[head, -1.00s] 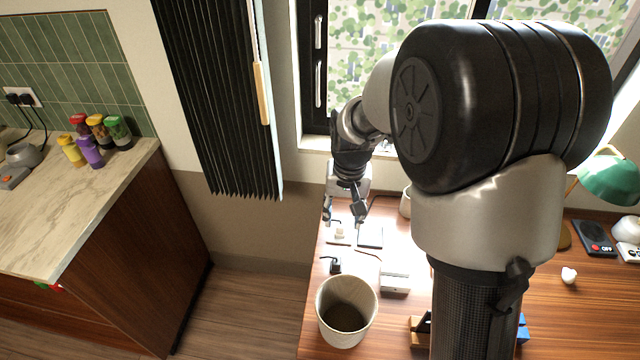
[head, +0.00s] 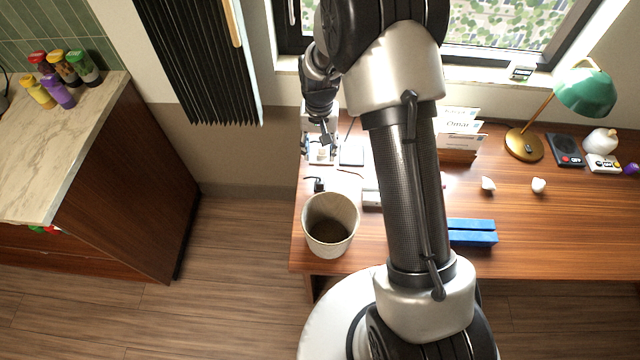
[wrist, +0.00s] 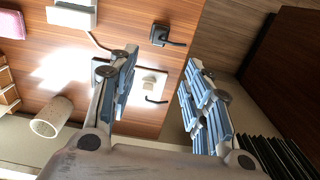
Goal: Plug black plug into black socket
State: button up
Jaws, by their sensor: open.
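My gripper (head: 316,146) is open and empty above the left back part of the wooden desk. A black plug (head: 317,184) with a dark cable lies on the desk, nearer the front edge than my gripper. It also shows in the wrist view (wrist: 160,35), beyond the fingertips and apart from them. A white socket plate (wrist: 152,80) shows between my fingers (wrist: 160,57), with a pale plug-like piece on it. A dark-edged square plate (head: 351,153), possibly the black socket, lies right of the white one. In the wrist view my left finger partly hides it.
A tall pale bin (head: 330,226) stands just in front of the plug. A white box (head: 371,199) lies right of it, partly behind my arm. A pale cup (wrist: 51,117) stands on the desk. Blue blocks (head: 472,232) and a green lamp (head: 584,92) are further right.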

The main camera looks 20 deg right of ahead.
jog(key=b, duration=0.3)
send_near(320, 180)
jog(key=f, duration=0.5)
jog(key=shift+w+f, duration=0.1)
jog(key=shift+w, duration=0.1)
jog(key=f+b, duration=0.1)
jog(key=f, duration=0.4)
jog(key=shift+s+f+b, duration=0.1)
jog(key=shift+s+b, duration=0.1)
jog(key=shift+b, duration=0.1)
jog(key=shift+c, duration=0.4)
grip_shut()
